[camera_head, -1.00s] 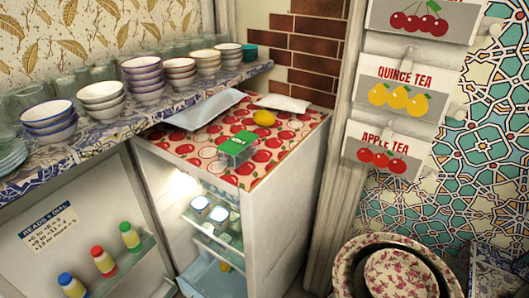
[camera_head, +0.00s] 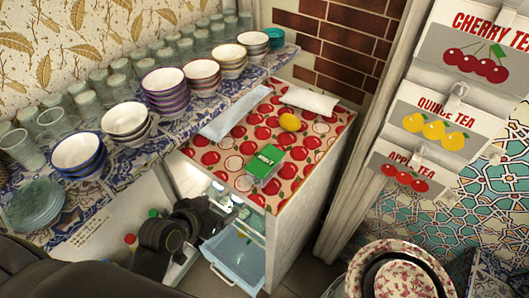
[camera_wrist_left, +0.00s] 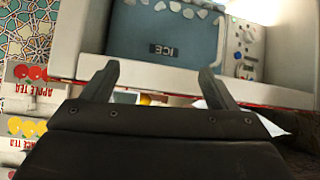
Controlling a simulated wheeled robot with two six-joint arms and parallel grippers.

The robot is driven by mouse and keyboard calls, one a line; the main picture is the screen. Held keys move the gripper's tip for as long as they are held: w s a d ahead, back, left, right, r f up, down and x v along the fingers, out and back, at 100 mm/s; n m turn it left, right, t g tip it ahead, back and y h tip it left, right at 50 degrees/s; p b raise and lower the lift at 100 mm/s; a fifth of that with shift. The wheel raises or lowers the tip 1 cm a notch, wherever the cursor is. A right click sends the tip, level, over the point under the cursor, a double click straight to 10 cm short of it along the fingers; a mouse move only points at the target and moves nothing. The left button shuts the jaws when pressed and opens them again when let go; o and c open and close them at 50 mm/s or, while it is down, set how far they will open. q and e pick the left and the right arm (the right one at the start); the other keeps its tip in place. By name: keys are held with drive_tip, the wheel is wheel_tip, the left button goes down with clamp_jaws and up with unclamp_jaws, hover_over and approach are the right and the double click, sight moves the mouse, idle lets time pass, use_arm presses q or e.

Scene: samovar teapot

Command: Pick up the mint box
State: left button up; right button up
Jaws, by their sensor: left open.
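The mint box (camera_head: 264,163) is a small green-topped box with white lettering. It lies on the red apple-patterned cloth (camera_head: 222,153) on top of the small fridge, in front of the lemon (camera_head: 290,122). My left gripper (camera_head: 205,212) is at the lower left of the mint box in the head view, by the open fridge front, apart from the box. In the left wrist view its two fingers (camera_wrist_left: 160,78) are spread with nothing held between them. I cannot make out the mint box in that view. My right gripper is not in view.
A shelf with stacked bowls (camera_head: 128,118) and glasses runs left of the fridge. A flat pale bag (camera_head: 235,108) and a white cloth (camera_head: 310,101) lie on the fridge top. The blue ice drawer (camera_head: 235,255) is below. Tea packets (camera_head: 440,122) hang at right.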

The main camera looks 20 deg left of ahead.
use_arm(q)
drive_tip(key=s+d+r+m+t+h+p, duration=0.1)
drive_tip(key=s+d+r+m+h+p, duration=0.15)
drive_tip(key=r, duration=1.25)
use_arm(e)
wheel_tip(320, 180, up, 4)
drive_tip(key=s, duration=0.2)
use_arm(q)
drive_tip(key=b, duration=1.2)
approach(263, 163)
drive_tip(key=f, duration=0.1)
drive_tip(key=shift+w+d+f+n+y+b, duration=0.3)
drive_tip(key=shift+w+d+y+b, duration=0.2)
drive_tip(key=shift+b, duration=0.3)
drive_tip(key=shift+r+x, duration=0.2)
drive_tip(key=shift+x, duration=0.9)
drive_tip(key=shift+r+p+x, duration=0.15)
drive_tip(key=shift+p+x, duration=0.05)
drive_tip(key=shift+x, duration=1.1)
drive_tip(key=shift+r+p+x, duration=0.1)
drive_tip(key=shift+p+x, duration=0.1)
drive_tip(key=shift+x, duration=1.1)
drive_tip(key=shift+w+d, duration=0.1)
drive_tip(key=shift+w, duration=0.05)
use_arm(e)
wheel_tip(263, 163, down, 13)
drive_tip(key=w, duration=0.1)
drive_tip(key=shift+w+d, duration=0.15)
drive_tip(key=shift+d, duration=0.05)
